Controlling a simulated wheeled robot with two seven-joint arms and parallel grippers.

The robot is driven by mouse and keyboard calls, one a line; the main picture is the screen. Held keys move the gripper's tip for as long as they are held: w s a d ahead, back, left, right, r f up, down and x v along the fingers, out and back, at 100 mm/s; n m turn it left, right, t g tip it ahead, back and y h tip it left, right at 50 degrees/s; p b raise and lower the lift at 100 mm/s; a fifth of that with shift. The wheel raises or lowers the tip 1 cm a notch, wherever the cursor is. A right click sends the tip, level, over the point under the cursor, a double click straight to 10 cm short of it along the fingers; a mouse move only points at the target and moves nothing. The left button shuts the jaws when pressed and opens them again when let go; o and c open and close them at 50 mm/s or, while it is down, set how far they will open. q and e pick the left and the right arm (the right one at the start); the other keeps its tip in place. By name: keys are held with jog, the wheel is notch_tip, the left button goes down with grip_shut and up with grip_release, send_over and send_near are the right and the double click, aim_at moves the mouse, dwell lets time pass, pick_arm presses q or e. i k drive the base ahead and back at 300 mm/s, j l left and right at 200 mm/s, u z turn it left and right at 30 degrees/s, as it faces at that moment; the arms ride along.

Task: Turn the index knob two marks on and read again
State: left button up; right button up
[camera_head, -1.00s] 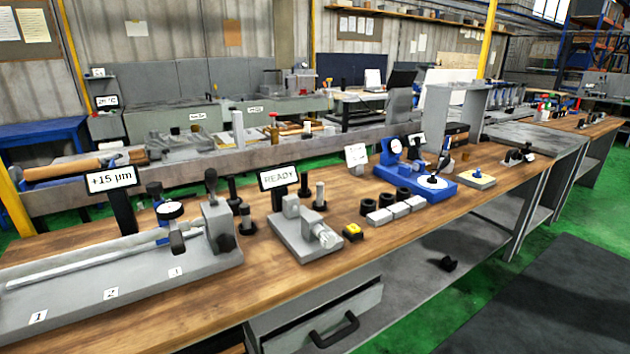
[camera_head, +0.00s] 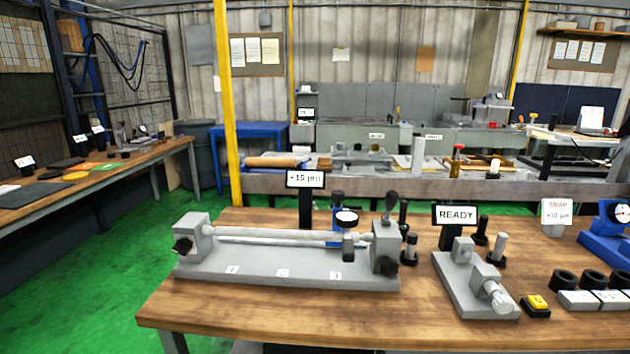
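A grey bench fixture (camera_head: 290,268) stands on the wooden bench and holds a long pale bar (camera_head: 285,235) level between two end blocks. Its base carries numbered white labels. A black knob (camera_head: 182,246) is on the left block and another dark knob (camera_head: 386,265) is low on the right block. A dial gauge (camera_head: 346,218) stands near the bar's right end. A display (camera_head: 305,179) behind reads +15 µm. A smaller grey device (camera_head: 470,280) has a silver ribbed knob (camera_head: 497,297). I cannot tell which is the index knob. Neither gripper is in view.
A READY sign (camera_head: 455,214) stands behind the smaller device. A yellow-topped black button (camera_head: 537,305), black rings (camera_head: 564,279) and pale blocks (camera_head: 578,300) are to the right. The bench front left is bare. Green floor (camera_head: 110,270) lies open to the left.

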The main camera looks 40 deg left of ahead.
aim_at(183, 246)
jog(key=u, duration=1.4)
